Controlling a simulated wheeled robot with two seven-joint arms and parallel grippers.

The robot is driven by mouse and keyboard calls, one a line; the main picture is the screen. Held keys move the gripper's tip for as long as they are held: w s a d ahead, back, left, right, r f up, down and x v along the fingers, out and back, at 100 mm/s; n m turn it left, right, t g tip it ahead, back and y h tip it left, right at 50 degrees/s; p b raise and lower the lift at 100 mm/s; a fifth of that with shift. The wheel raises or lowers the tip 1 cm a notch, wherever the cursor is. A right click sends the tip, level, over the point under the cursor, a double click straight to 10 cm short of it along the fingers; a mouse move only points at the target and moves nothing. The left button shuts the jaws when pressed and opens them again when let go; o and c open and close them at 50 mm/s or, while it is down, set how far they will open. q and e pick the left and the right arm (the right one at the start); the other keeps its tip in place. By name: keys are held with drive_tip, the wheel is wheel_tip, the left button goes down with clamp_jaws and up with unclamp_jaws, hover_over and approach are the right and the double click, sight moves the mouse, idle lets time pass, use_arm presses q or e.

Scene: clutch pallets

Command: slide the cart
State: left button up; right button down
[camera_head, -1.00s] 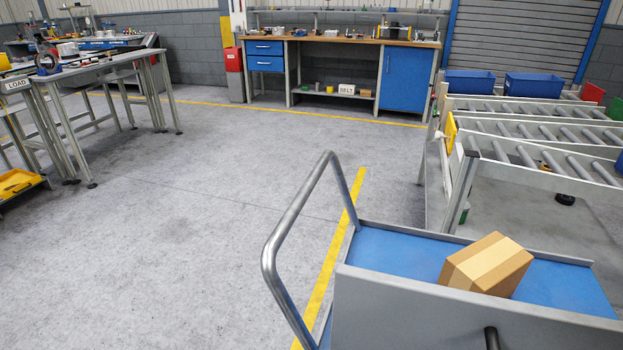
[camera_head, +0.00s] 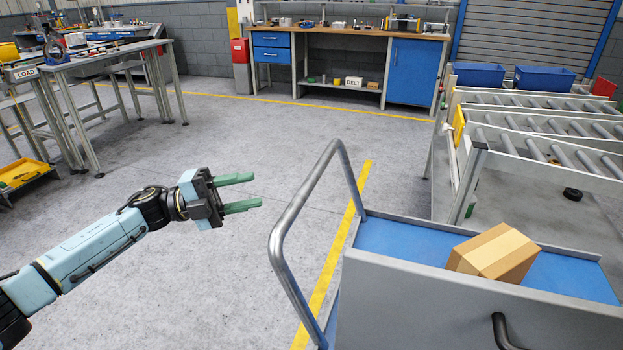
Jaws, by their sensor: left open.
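The cart (camera_head: 430,297) stands at the lower right, with grey side walls, a blue deck and a bent grey tube handle (camera_head: 284,222) rising on its left side. A brown cardboard box (camera_head: 494,252) lies tilted on the cart's blue deck. My left gripper (camera_head: 258,192) reaches in from the left with two green fingers spread apart. It is open and empty, a little left of the handle and, in the picture, apart from it. My right gripper does not show.
Roller conveyors (camera_head: 540,130) stand right behind the cart. A yellow floor line (camera_head: 335,262) runs beside and behind the handle. A workbench (camera_head: 345,38) is at the back, and a load table (camera_head: 95,62) at the left. The middle floor is clear.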

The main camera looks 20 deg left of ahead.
sight(311, 179)
use_arm(q)
drive_tip(key=x, duration=1.3)
drive_tip(key=shift+d+r, duration=0.1)
drive_tip(key=shift+c, duration=0.3)
clamp_jaws()
